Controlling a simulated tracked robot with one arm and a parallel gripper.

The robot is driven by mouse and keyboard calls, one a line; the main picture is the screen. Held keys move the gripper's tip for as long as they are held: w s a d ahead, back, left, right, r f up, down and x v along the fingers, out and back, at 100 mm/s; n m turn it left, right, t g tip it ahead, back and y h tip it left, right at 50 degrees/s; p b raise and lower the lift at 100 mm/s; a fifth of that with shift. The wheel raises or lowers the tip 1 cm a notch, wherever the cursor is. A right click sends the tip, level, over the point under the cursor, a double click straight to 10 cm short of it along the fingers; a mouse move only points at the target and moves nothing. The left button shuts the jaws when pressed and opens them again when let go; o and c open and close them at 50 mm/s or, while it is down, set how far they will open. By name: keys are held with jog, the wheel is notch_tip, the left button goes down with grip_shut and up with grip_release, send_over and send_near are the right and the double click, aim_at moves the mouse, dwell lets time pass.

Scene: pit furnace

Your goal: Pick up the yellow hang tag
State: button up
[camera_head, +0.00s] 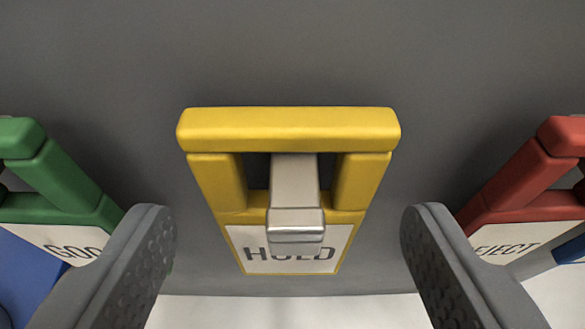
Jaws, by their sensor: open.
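The yellow hang tag (289,130) is in the middle of the view, against a dark grey panel. It has a thick top bar, two side bars around an opening, and a white label reading "HOLD". A metal hook (296,190) passes through the opening and covers part of the label. My gripper (287,228) is open, with one dark textured finger on each side of the tag's lower part. Neither finger appears to touch the yellow tag.
A green tag (55,178) with a partly hidden "GOOD" label hangs on the left, close to my left finger. A red tag (520,178) reading "REJECT" hangs on the right, close to my right finger. The grey panel (290,50) is bare above the tags.

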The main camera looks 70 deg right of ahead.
jog(key=shift+w+d+f, duration=0.1)
jog(key=shift+d+f, duration=0.05)
jog(key=shift+d, duration=0.1)
jog(key=c, duration=1.1)
jog(key=shift+r, duration=0.2)
jog(key=shift+r+p, duration=0.7)
jog(key=shift+p, duration=0.35)
jog(key=s+a+p, duration=0.1)
jog(key=s+a, duration=0.1)
jog(key=a, duration=0.3)
jog(key=s+a+p, duration=0.1)
jog(key=s+a, duration=0.1)
jog(key=a, duration=0.4)
jog(key=s+a, duration=0.2)
jog(key=a, duration=0.3)
jog(key=shift+s+a+f+p, duration=0.1)
jog(key=shift+s+a+p, duration=0.25)
jog(key=shift+s+p, duration=0.05)
